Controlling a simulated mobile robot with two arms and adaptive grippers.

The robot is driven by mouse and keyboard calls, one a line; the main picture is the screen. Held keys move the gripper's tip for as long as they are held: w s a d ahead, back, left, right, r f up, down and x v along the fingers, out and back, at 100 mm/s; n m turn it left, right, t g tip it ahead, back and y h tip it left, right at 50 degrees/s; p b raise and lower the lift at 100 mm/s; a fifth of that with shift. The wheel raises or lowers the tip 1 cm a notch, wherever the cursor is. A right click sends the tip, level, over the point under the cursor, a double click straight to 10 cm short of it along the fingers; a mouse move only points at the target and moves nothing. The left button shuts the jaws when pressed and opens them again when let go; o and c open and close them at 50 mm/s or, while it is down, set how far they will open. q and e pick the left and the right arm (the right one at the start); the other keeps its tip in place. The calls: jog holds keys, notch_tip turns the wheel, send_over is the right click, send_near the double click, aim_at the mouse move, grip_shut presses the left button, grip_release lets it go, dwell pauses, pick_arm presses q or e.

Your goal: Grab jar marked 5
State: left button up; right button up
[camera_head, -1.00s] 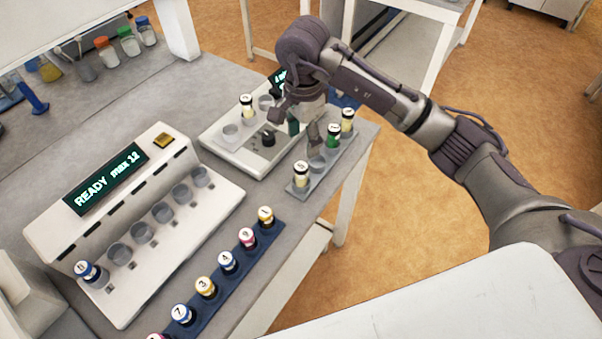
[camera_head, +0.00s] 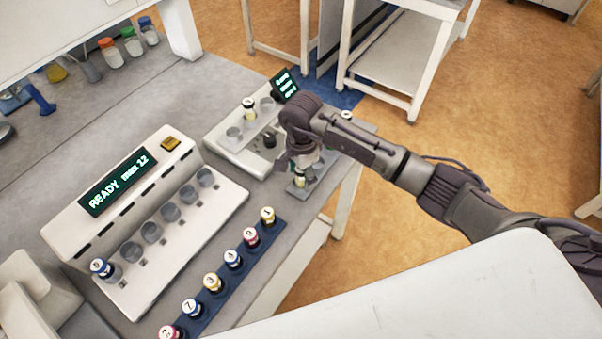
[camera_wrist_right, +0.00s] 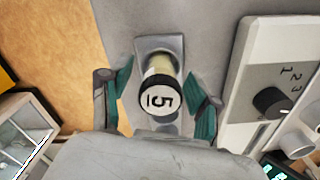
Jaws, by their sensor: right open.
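The jar marked 5 (camera_wrist_right: 160,97) has a white lid with a black 5 and pale yellow contents. In the right wrist view it stands in the end place of a small grey rack (camera_wrist_right: 159,43), between the two spread fingers of my right gripper (camera_wrist_right: 158,104). The fingers are open, one on each side of the jar, with gaps. In the head view the jar (camera_head: 300,179) shows just below my right gripper (camera_head: 303,172), on the grey rack (camera_head: 296,191). My right wrist hides most of that rack. My left gripper is not in view.
A white device with a dark knob (camera_head: 269,141) stands left of the rack; the knob also shows in the wrist view (camera_wrist_right: 268,100). A dark blue rack (camera_head: 222,290) of numbered jars lies nearer. A larger white device reads READY (camera_head: 118,182).

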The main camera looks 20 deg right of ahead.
grip_shut()
dwell(0.3)
